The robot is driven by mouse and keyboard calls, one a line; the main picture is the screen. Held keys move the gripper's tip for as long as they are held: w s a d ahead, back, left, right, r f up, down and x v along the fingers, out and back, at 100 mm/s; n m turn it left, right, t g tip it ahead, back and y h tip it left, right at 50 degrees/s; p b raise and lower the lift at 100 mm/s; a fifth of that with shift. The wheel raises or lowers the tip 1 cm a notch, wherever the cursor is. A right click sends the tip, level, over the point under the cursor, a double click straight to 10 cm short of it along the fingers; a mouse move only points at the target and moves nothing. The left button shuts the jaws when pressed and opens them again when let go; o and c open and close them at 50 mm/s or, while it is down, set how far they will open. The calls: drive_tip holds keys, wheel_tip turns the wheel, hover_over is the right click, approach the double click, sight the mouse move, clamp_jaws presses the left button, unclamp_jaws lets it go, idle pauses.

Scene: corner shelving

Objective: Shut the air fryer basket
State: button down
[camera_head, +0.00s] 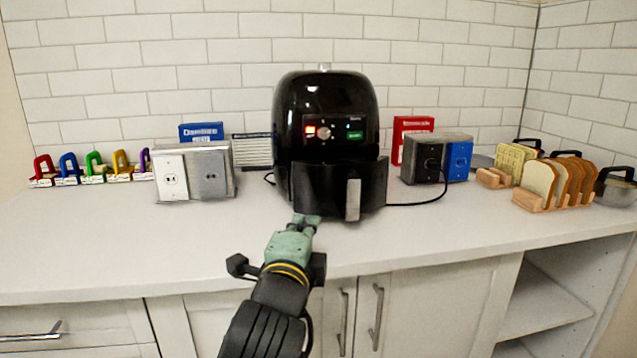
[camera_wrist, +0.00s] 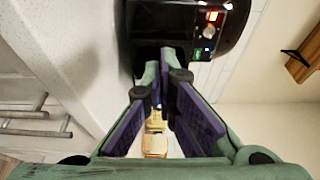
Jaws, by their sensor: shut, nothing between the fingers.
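The black air fryer (camera_head: 326,95) stands upright in the middle of the counter, with lit controls on its front. Its black basket (camera_head: 322,186) sits low at the front and sticks out a little from the body; a pale upright handle (camera_head: 353,200) is on its right part. My green gripper (camera_head: 306,221) is shut and empty, just in front of the basket's lower left part. I cannot tell whether it touches the basket. In the wrist view, the shut fingertips (camera_wrist: 165,62) point toward the fryer (camera_wrist: 205,25), whose lit panel shows at the top; the basket's front is largely dark there.
Left of the fryer stand grey and white outlet boxes (camera_head: 193,172) and a row of coloured clips (camera_head: 90,168). To its right are a black-and-blue box (camera_head: 437,158), sliced bread on a wooden rack (camera_head: 555,182) and a pot (camera_head: 615,187). The front counter (camera_head: 130,235) is clear.

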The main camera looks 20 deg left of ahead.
sight(319, 192)
drive_tip(key=shift+w+r+p, duration=0.35)
drive_tip(key=shift+r+p, duration=0.05)
drive_tip(key=shift+p, duration=0.8)
drive_tip(key=p+x, duration=0.1)
drive_tip(key=x, duration=0.3)
drive_tip(key=p+x, duration=0.2)
drive_tip(key=x, duration=0.1)
drive_tip(key=p+x, duration=0.2)
drive_tip(key=x, duration=0.2)
drive_tip(key=shift+w+f, duration=0.3)
drive_tip(key=shift+f, duration=0.05)
drive_tip(key=shift+w, duration=0.1)
drive_tip(key=w+a, duration=0.1)
drive_tip(key=w, duration=0.1)
drive_tip(key=w+a+b, duration=0.1)
drive_tip(key=w+a, duration=0.1)
drive_tip(key=w, duration=0.1)
drive_tip(key=w+a, duration=0.2)
drive_tip(key=shift+w+a+f+b, duration=0.1)
drive_tip(key=shift+w+f+b, duration=0.05)
drive_tip(key=shift+w+b, duration=0.15)
drive_tip(key=shift+w+a+r, duration=0.1)
drive_tip(key=shift+r, duration=0.1)
drive_tip(key=shift+f, duration=0.1)
